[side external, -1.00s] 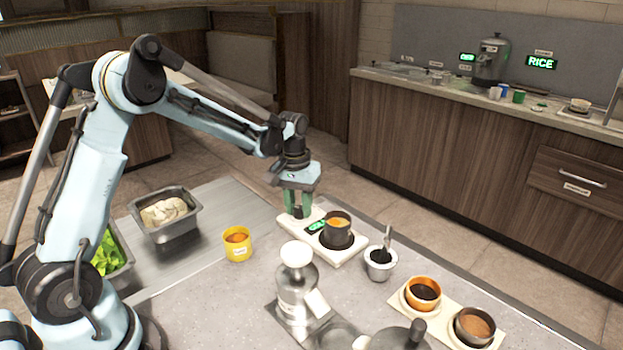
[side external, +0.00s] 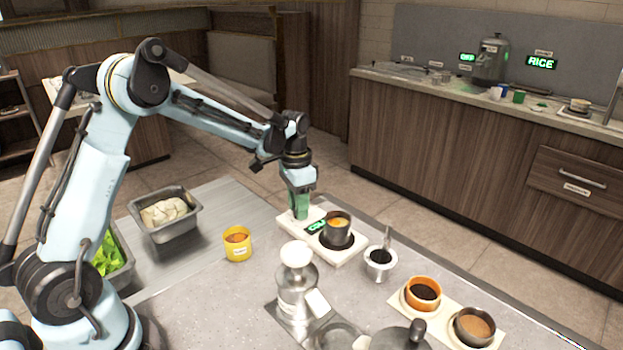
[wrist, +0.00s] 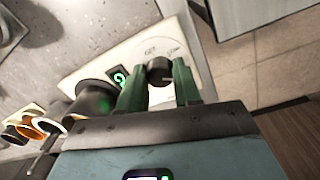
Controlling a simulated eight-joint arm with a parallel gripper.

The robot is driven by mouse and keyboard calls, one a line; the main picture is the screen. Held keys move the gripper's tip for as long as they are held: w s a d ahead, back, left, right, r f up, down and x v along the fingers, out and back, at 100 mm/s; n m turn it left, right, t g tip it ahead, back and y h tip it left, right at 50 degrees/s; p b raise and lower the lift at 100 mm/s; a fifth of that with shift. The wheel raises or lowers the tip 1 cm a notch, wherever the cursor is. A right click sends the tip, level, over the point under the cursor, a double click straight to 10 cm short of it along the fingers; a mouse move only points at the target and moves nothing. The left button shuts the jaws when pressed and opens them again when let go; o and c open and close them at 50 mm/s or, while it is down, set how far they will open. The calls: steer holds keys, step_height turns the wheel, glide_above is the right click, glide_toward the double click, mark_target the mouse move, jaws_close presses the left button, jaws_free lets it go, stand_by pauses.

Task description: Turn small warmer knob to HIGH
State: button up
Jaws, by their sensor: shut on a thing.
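The small warmer (side external: 345,257) is a white slab on the counter with a green-lit display (side external: 315,227) and a dark pot (side external: 337,233) on its plate. In the wrist view the warmer (wrist: 137,60) shows its black round knob (wrist: 159,70), with faint markings around it. My gripper (side external: 299,208) points down over the warmer's far left end. In the wrist view its green fingers (wrist: 158,88) stand on either side of the knob and are shut on it. The display text is too small and angled to read surely. The side external view hides the knob behind the fingers.
A yellow cup (side external: 237,246) stands left of the warmer. A white-topped dispenser (side external: 296,290) stands in front. A small metal cup with a spoon (side external: 380,264) is to the right, beside an orange bowl (side external: 422,296) and a dark bowl (side external: 474,329). Metal pans (side external: 166,218) sit at left.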

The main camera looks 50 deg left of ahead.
steer(key=shift+m, duration=0.3)
steer(key=o, duration=1.1)
steer(key=shift+c, duration=0.2)
step_height(320, 180, up, 12)
steer(key=shift+a, duration=0.25)
steer(key=shift+r, duration=0.1)
